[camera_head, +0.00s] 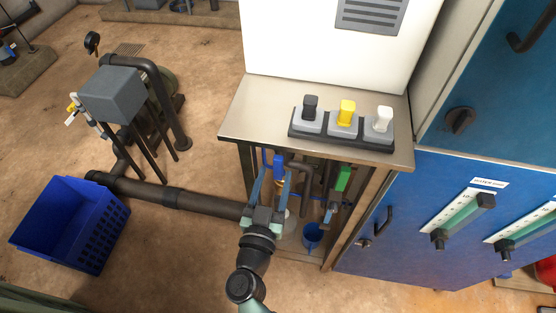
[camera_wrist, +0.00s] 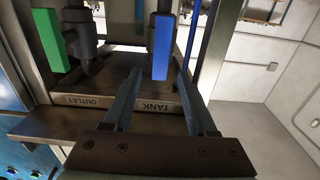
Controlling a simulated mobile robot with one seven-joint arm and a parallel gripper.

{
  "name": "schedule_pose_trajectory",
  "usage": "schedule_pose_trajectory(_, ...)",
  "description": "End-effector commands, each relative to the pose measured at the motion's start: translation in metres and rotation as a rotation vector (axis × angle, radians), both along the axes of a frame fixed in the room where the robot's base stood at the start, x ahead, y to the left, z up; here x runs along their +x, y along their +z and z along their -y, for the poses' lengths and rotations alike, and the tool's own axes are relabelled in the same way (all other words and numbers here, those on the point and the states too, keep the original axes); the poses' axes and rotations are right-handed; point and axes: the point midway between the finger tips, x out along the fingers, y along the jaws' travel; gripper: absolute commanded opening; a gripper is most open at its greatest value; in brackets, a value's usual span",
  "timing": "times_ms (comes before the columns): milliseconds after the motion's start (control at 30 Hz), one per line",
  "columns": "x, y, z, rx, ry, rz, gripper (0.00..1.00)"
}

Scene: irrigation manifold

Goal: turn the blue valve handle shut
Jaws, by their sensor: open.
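The blue valve handle (camera_wrist: 162,48) is a long bar, upright in the wrist view, above a plate labelled TANK. In the head view the blue handle (camera_head: 279,160) shows under the metal counter, at the tips of my gripper. My gripper (camera_wrist: 160,72) is open, one finger to each side of the handle's near end. I see gaps beside the handle and cannot tell whether either finger touches it. In the head view my gripper (camera_head: 274,168) reaches up from below into the opening under the counter. The lower part of the valve is partly hidden.
A green handle (camera_wrist: 49,40) with an OUTLET label stands to the left in the wrist view; it also shows in the head view (camera_head: 343,178). Cabinet posts flank the opening. A blue crate (camera_head: 70,225) lies on the floor at left.

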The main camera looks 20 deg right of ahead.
Motion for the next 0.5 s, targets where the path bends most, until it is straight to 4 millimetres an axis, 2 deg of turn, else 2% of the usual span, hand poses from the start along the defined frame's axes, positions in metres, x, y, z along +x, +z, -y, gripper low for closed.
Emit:
schedule_pose_trajectory(100,0.019,0.000,0.013,0.000,-0.001,0.002,0.57)
schedule_pose_trajectory(200,0.030,-0.001,0.020,0.000,-0.002,0.002,0.57)
schedule_pose_trajectory(500,0.041,0.000,0.028,0.000,0.000,0.000,0.57)
